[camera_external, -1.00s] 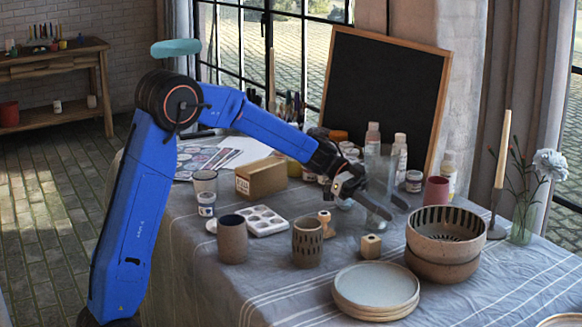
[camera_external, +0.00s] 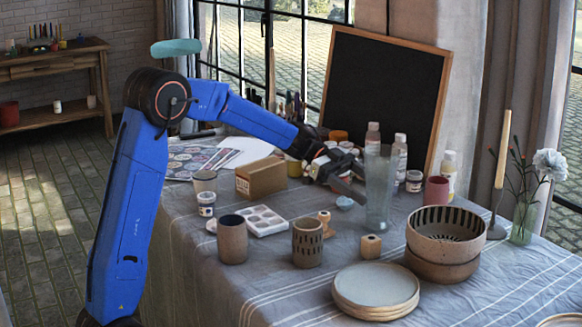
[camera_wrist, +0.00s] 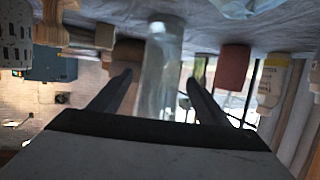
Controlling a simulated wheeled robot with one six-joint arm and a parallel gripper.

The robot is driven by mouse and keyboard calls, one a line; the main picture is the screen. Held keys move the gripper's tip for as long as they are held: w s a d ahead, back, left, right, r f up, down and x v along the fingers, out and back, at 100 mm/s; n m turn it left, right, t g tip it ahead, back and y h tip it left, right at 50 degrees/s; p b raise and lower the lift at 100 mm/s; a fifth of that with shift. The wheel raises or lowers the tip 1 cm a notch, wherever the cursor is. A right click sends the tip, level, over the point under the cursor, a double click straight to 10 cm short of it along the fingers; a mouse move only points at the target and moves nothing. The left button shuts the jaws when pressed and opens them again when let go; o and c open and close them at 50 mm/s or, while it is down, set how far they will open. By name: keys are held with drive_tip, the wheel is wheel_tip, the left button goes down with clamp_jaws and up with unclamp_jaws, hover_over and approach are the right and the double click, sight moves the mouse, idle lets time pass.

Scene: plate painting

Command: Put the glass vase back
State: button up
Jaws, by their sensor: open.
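A tall clear glass vase (camera_external: 380,190) stands upright on the cloth-covered table, in front of the chalkboard. My gripper (camera_external: 356,187) is just left of it, a little above the table. The jaws are open. In the wrist view, which looks upside down, the vase (camera_wrist: 162,62) shows between and beyond the two spread fingers of my gripper (camera_wrist: 159,77). Nothing appears held. A second, smaller glass vase (camera_external: 522,222) with a white flower stands at the right edge of the table.
A small blue crumpled item (camera_external: 345,202) lies left of the vase. Paint jars and bottles (camera_external: 399,155) stand behind, and a pink cup (camera_external: 436,190) to the right. A small wooden block (camera_external: 371,246), stacked plates (camera_external: 375,290) and bowls (camera_external: 445,240) are in front.

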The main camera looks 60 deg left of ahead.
drive_tip(key=shift+v, duration=2.15)
drive_tip(key=shift+s, duration=0.1)
